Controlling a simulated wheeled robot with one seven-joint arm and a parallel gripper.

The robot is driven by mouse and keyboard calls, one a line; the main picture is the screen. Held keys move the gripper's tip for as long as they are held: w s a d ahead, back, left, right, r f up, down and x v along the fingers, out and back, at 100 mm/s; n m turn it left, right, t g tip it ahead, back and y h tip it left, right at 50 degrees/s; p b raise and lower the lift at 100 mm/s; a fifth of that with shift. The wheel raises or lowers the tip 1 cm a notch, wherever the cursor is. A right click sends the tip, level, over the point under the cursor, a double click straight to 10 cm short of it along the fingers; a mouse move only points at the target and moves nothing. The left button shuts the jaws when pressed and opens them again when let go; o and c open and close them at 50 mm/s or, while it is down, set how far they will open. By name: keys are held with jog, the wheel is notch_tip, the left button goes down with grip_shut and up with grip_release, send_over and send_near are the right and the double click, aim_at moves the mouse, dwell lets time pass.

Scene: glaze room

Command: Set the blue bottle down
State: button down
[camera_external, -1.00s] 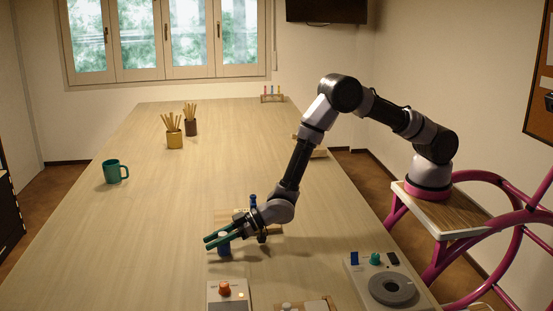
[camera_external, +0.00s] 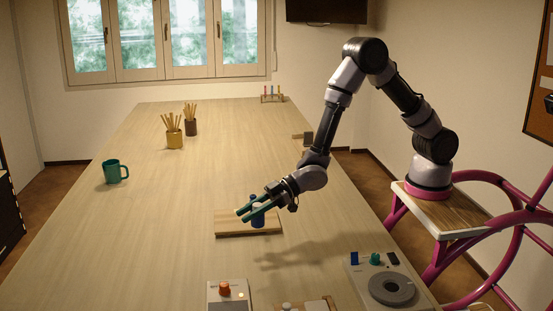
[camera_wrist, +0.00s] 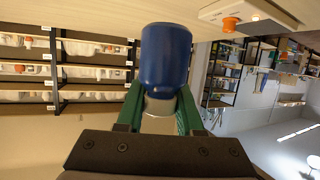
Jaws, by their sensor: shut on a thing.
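My gripper (camera_external: 242,215) is shut on the blue bottle (camera_external: 258,219), with its green fingers around the pale upper part. The bottle looks upright, over the right half of a wooden board (camera_external: 228,226) on the table. I cannot tell whether its base touches the board. In the wrist view, the blue body of the bottle (camera_wrist: 166,58) fills the top middle, beyond the fingers of my gripper (camera_wrist: 160,100). A small blue thing (camera_external: 252,198) shows just behind the fingers; what it is stays partly hidden.
A control box with an orange knob (camera_external: 225,290) and a device with a grey disc (camera_external: 391,288) stand at the near edge. A green mug (camera_external: 113,172) and pots of sticks (camera_external: 174,138) stand further left. The table left of the board is clear.

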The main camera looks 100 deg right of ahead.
jog(key=s+a+n+y, duration=0.1)
jog(key=s+y, duration=0.1)
jog(key=s, duration=0.5)
jog(key=shift+g, duration=0.4)
jog(key=shift+s+a+f, duration=0.1)
jog(key=shift+s+f, duration=0.05)
jog(key=shift+f, duration=2.25)
jog(key=shift+s+f, duration=0.15)
jog(key=shift+f, duration=2.25)
jog(key=shift+f, duration=0.1)
jog(key=c, duration=0.5)
grip_release()
jog(key=shift+c, duration=0.2)
